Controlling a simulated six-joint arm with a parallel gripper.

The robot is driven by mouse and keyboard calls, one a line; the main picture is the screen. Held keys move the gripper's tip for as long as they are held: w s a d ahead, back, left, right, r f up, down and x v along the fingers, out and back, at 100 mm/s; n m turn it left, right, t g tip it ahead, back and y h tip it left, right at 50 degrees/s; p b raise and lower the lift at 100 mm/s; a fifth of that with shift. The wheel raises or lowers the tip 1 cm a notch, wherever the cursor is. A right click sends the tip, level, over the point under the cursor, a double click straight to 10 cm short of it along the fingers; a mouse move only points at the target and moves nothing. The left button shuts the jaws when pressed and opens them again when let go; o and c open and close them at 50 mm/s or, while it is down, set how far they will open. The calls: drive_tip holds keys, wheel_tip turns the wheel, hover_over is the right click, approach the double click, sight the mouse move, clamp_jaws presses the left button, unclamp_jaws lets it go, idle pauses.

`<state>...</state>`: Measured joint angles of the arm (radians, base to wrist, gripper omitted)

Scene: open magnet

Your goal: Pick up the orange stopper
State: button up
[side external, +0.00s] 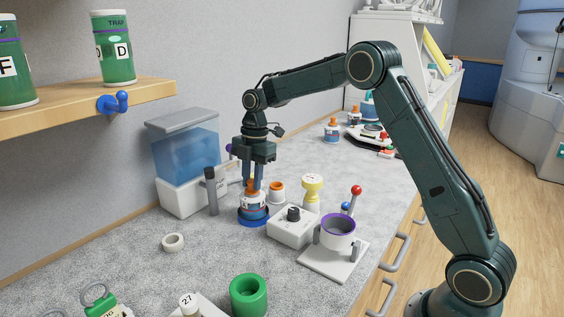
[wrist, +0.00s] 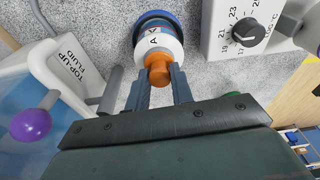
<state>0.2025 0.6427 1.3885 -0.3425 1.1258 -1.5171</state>
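The orange stopper (wrist: 158,68) sits in the neck of a white bottle marked A (wrist: 158,42). The bottle stands upright on a round blue base on the bench; it also shows in the side view (side external: 253,209). My gripper (side external: 253,189) points down over the bottle. In the wrist view its two fingers (wrist: 160,76) lie on either side of the stopper, very close to it. I cannot tell whether they touch it. In the side view the fingers mostly hide the stopper.
A blue-liquid tank (side external: 186,155) and a dark upright rod (side external: 211,190) stand left of the bottle. An orange-topped white piece (side external: 277,192), a dial box (side external: 292,226) and a purple-rimmed cup (side external: 338,232) stand to the right. A white ring (side external: 173,242) lies on the clear front-left bench.

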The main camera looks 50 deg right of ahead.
sight(252, 180)
clamp_jaws()
drive_tip(key=shift+r, duration=0.15)
wheel_tip(252, 180, up, 8)
drive_tip(key=shift+f, duration=0.2)
drive_tip(key=shift+w+r, duration=0.1)
drive_tip(key=shift+r, duration=0.85)
drive_tip(key=shift+r, duration=0.15)
